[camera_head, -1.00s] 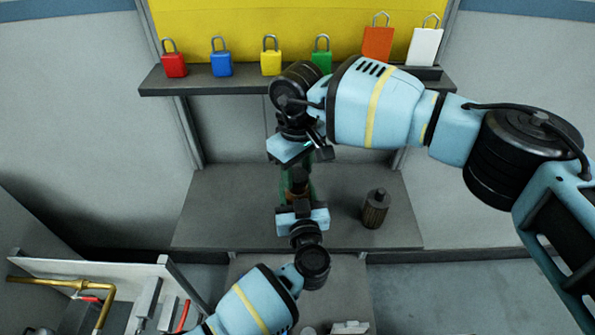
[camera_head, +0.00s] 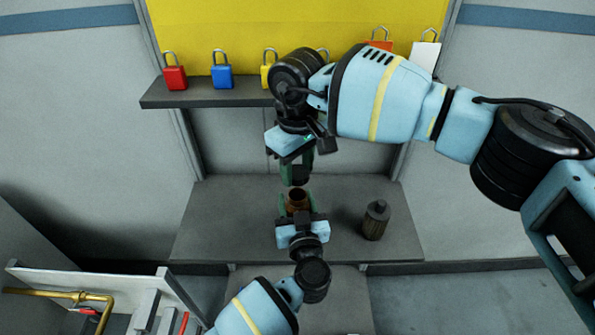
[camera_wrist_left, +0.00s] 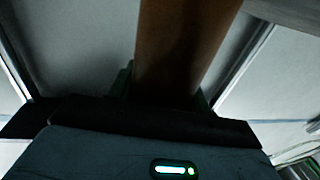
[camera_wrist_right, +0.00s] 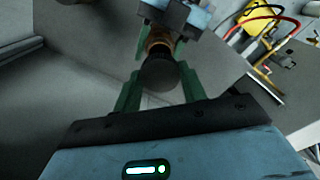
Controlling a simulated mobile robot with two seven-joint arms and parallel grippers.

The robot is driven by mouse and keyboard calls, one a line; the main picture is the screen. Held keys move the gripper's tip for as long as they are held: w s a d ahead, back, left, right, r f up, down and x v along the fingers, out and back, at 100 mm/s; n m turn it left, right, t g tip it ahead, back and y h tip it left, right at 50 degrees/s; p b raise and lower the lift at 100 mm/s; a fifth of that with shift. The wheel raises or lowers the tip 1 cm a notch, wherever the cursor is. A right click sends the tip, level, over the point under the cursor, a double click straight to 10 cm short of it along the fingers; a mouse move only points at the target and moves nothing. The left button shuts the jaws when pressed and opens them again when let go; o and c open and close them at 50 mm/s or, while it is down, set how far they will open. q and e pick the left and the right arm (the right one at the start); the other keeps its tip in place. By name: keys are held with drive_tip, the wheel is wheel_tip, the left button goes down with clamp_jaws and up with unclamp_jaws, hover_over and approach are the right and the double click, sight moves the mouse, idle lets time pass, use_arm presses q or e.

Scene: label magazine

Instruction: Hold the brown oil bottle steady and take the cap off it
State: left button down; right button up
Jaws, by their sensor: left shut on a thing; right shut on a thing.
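The brown oil bottle (camera_head: 298,204) stands over the lower shelf with its round open mouth showing. My left gripper (camera_head: 297,212) is shut on it from the front, and the brown body fills the middle of the left wrist view (camera_wrist_left: 182,50). My right gripper (camera_head: 297,168) is above the bottle, with its green fingers shut on the black cap (camera_head: 300,173). The cap is apart from the bottle, with a small gap below it. In the right wrist view the cap (camera_wrist_right: 159,73) sits between the fingers, and the brown bottle shows beyond it.
A dark ribbed canister (camera_head: 375,220) stands on the lower shelf (camera_head: 225,225) to the right. Padlocks, including a red one (camera_head: 174,77) and a blue one (camera_head: 222,75), stand on the upper shelf (camera_head: 205,94). A box with brass pipe (camera_head: 50,293) is at lower left.

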use_arm(q)
drive_tip(key=c, duration=0.6)
unclamp_jaws()
use_arm(e)
wheel_tip(320, 180, up, 2)
drive_tip(key=shift+p, duration=0.45)
use_arm(q)
drive_tip(key=shift+s+d, duration=0.3)
drive_tip(key=shift+s, duration=1.7)
drive_tip(key=shift+s+d, duration=0.35)
drive_tip(key=shift+s, duration=1.6)
drive_tip(key=shift+s+d, duration=0.3)
drive_tip(key=shift+s, duration=1.7)
